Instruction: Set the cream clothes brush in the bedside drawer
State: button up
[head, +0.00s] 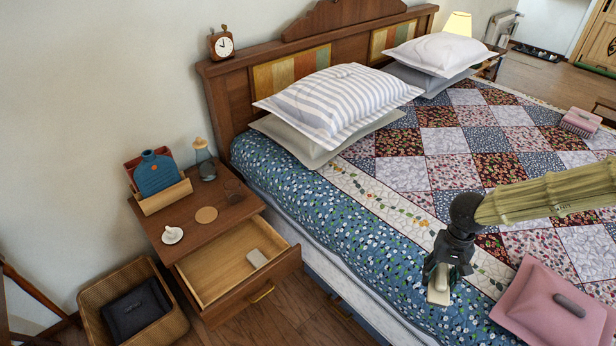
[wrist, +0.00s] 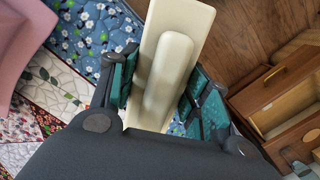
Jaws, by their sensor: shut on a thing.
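My gripper (head: 440,277) is shut on the cream clothes brush (head: 438,294) and holds it above the near side of the bed. In the wrist view the brush (wrist: 170,65) lies between the teal finger pads, its raised handle part facing the camera and its far end pointing away. The bedside drawer (head: 218,268) is pulled open, left of my gripper in the head view. It also shows at the right of the wrist view (wrist: 285,130). A small pale block-like item (head: 256,258) lies in the drawer near its right side; the rest of its floor is bare.
A wicker basket (head: 165,338) stands below left. A pink cushion (head: 545,310) lies on the bed near my gripper.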

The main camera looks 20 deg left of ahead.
aim_at(225, 275)
jog(key=z, duration=0.5)
jog(key=i, duration=0.95)
jog(key=u, duration=3.05)
